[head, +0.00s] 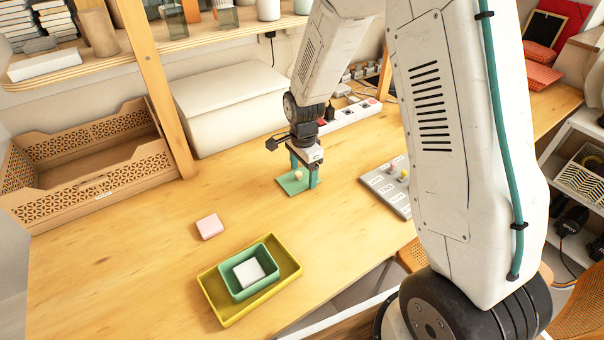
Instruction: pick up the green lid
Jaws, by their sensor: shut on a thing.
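The green lid (287,186) is a flat square plate with a small pale knob on top, near the middle of the table. My gripper (304,175) points down over it with its teal fingers on either side of the knob. It is shut on the lid by the knob. I cannot tell whether the lid rests on the table or is slightly above it. A green box (233,291) stands open inside a yellow tray (291,266) at the front. A white block (249,272) lies in the box.
A pink block (209,227) lies left of the lid. A grey panel (385,187) with knobs is to the right. A wooden crate (95,181), a white bin (230,110) and a power strip (347,117) line the back. The table between lid and tray is clear.

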